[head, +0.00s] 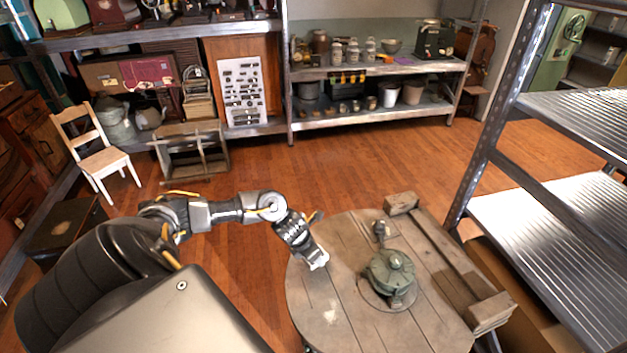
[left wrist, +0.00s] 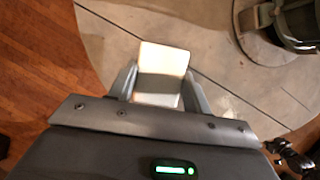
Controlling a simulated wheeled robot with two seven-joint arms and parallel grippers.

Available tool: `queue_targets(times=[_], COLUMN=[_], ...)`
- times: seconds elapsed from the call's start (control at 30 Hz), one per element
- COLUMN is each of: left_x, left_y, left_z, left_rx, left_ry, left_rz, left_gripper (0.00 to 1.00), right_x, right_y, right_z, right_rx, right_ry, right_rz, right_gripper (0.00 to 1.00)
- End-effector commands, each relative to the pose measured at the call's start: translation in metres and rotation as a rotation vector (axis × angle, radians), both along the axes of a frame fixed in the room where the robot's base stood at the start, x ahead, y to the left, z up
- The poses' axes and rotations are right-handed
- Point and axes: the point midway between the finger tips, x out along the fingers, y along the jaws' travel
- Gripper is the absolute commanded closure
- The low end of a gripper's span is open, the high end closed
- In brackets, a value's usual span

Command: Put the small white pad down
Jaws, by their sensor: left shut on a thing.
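The small white pad (left wrist: 163,60) is between the two fingers of my left gripper (left wrist: 160,82) in the left wrist view and sticks out past their tips. In the head view my left gripper (head: 316,259) is at the left part of the round wooden table (head: 345,235), with the pad showing as a small white patch at its tip. The gripper is shut on the pad. I cannot tell whether the pad touches the tabletop. My right gripper is not in view.
A green metal device (head: 389,274) on a round base stands on the table, right of my left gripper. A wooden frame (head: 447,250) lies along the table's right side. A metal shelf (head: 560,225) stands further right. The table's front left part is clear, with a pale patch.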

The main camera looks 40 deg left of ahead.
Motion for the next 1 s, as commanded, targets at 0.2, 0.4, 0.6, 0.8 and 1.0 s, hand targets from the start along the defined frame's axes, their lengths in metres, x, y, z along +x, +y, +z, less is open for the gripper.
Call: queue_targets(times=[0.2,0.4,0.6,0.8,1.0], left_x=[0.0,0.001,0.001,0.001,0.001], left_y=[0.0,0.001,0.001,0.001,0.001], left_z=[-0.028,-0.033,-0.036,-0.035,-0.035], left_rx=[-0.002,-0.001,0.0,0.0,-0.001], left_ry=[0.004,0.001,0.001,0.001,0.001], left_rz=[0.002,0.0,0.0,0.0,0.0], left_gripper=[0.88,0.88,0.88,0.31,0.29], right_x=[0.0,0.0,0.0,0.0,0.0], right_y=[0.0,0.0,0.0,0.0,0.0], right_z=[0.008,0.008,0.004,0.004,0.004], right_rx=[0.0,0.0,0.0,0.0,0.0], right_ry=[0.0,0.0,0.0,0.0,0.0], right_rz=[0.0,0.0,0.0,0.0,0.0], right_gripper=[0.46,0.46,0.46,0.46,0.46])
